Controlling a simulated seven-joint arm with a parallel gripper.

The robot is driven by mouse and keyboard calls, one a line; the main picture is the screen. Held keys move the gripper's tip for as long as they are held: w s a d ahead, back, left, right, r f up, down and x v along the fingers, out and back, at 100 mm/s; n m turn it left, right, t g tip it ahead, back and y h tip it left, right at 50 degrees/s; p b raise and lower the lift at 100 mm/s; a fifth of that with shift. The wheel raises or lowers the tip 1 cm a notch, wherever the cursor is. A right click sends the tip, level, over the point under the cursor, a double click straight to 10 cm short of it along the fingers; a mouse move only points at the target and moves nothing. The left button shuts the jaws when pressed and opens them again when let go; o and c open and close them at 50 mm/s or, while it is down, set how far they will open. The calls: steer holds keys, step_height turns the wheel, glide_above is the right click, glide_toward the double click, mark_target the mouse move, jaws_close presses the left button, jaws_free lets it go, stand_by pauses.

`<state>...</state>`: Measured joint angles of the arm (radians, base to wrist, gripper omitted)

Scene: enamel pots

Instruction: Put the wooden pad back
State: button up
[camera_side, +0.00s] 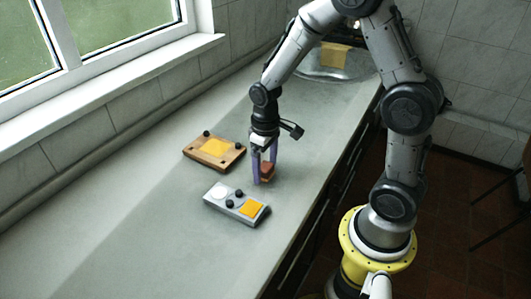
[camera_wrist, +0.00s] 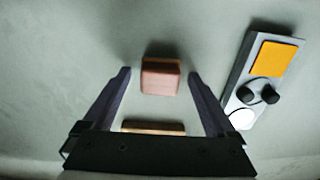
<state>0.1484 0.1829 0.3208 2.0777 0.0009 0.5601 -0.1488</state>
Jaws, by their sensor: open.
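A small reddish-brown block (camera_side: 267,170), which looks like the wooden pad, stands on the grey counter. It also shows in the wrist view (camera_wrist: 160,77), with a pinkish-red face and a brown upper edge. My gripper (camera_side: 263,179) points down over it, fingers apart. In the wrist view the block lies between the two fingertips, with a gap on each side. A wooden board (camera_side: 213,152) with a yellow square and dark knobs lies to the left. A brown edge (camera_wrist: 153,127) shows low in the wrist view, mostly hidden by my gripper.
A grey board (camera_side: 237,204) with an orange square, a white disc and two black knobs lies in front of my gripper; it is at right in the wrist view (camera_wrist: 242,76). A window and tiled wall border the counter (camera_side: 120,230). The counter's front left is clear.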

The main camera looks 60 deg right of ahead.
mark_target(266, 166)
step_height(266, 166, up, 12)
steer(key=s+a+r+t, duration=0.2)
steer(key=s+r, duration=0.1)
steer(key=s, duration=0.5)
steer(key=s+a+r+t, duration=0.2)
steer(key=s+r+t, duration=0.1)
steer(key=s, duration=0.5)
steer(key=shift+a+r+t, duration=0.3)
steer(key=shift+a+r, duration=0.1)
steer(key=shift+r, duration=0.25)
